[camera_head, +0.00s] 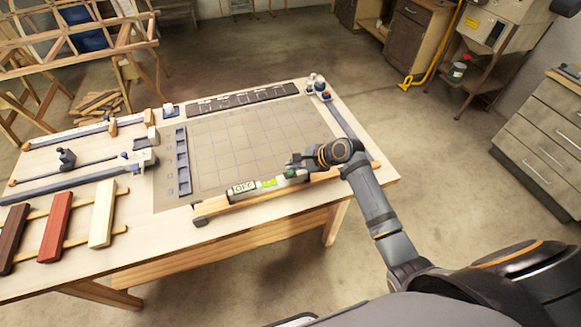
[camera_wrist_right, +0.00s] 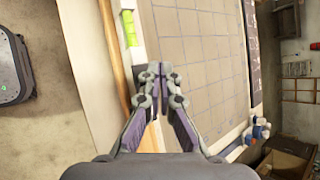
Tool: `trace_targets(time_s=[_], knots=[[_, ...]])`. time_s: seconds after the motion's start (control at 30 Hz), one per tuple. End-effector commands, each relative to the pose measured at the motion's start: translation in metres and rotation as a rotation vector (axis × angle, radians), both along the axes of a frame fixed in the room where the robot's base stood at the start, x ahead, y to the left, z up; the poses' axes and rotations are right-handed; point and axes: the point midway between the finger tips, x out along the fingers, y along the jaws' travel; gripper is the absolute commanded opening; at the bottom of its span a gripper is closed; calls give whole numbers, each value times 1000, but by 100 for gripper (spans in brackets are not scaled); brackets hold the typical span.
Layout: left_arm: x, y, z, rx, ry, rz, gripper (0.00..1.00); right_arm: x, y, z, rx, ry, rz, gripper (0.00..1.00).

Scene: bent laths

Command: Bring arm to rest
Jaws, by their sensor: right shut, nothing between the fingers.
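My right arm reaches in from the lower right of the head view. Its gripper (camera_head: 294,161) is over the front right part of the workbench (camera_head: 160,245), close to the right end of a spirit level (camera_head: 243,187). In the right wrist view the gripper (camera_wrist_right: 160,72) has its fingertips together with nothing between them. The level's green part (camera_wrist_right: 129,28) shows just beyond the fingers to the left. I cannot tell the exact height of the gripper above the bench. My left gripper is not in view.
A gridded mat (camera_head: 225,150) covers the bench's middle. Clamps (camera_head: 80,180) lie at left, with dark, red (camera_head: 55,227) and pale laths (camera_head: 102,213) in front. A wooden bar (camera_head: 325,176) runs along the front edge. Drawers (camera_head: 540,140) stand right; floor between is clear.

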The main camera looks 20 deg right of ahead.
Motion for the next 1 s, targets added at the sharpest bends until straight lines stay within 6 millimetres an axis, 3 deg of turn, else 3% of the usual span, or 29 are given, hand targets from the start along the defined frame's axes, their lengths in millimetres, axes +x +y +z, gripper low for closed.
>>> trace_targets(time_s=[0.03, 0.23, 0.77, 0.87, 1.0], knots=[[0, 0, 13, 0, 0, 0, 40, 0, 0, 11, 0, 0, 0, 0], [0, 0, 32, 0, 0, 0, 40, 0, 0, 28, 0, -2, 1, 0], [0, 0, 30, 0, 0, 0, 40, -1, 0, 24, -6, -3, 6, 0], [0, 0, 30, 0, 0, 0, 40, -21, 0, 15, -106, -35, 94, 0], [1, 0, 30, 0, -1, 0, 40, -86, -7, -2, -447, -136, 421, 0]])
